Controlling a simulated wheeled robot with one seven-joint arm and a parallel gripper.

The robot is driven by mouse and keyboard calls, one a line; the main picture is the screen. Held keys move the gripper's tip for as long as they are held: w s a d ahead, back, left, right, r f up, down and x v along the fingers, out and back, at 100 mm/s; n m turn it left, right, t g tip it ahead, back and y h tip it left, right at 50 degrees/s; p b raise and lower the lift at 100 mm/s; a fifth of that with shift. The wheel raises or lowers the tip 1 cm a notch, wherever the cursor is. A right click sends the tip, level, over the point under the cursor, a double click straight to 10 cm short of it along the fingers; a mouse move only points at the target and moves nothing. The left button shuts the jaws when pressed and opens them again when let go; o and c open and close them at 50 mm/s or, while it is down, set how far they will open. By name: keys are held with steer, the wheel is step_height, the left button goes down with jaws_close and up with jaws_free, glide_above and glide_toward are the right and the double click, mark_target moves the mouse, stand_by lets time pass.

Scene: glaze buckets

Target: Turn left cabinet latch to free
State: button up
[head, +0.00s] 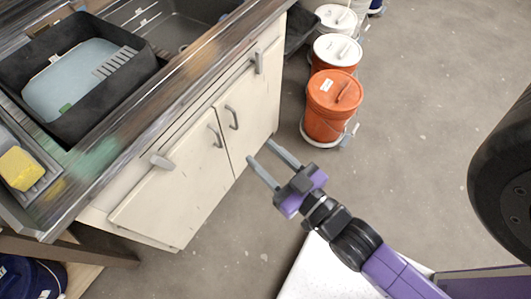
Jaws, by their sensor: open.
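The left cabinet latch (162,160) is a small pale grey block at the upper edge of the left door (170,200). It lies nearly sideways in the picture, unlike the right latch (258,63), which stands upright. I cannot tell whether the left latch overlaps the door. My gripper (261,152) is open and empty, with two grey fingers pointing up and left toward the cabinet. It appears in front of the doors, right of the left latch and apart from it. Nothing hides the latch.
Grey bar handles are on the left door (215,136) and right door (232,117). Above is a metal counter with a black tub (125,85) and yellow sponge (20,168). Orange (330,105) and white-lidded buckets stand beyond the cabinet. The floor before the doors is clear.

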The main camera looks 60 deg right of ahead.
steer(key=n+t+y+b, duration=0.1)
steer(key=n+y+b, duration=0.35)
steer(key=b, duration=0.85)
glide_toward(164, 164)
steer(key=shift+w, duration=0.65)
steer(key=shift+n, duration=0.35)
steer(key=w+p, duration=0.2)
steer(key=w, duration=0.3)
steer(key=shift+w+d, duration=0.15)
steer(key=shift+w, duration=0.25)
steer(key=shift+w+f+p, duration=0.15)
steer(key=shift+w+p, duration=0.2)
steer(key=shift+w, duration=0.35)
jaws_close()
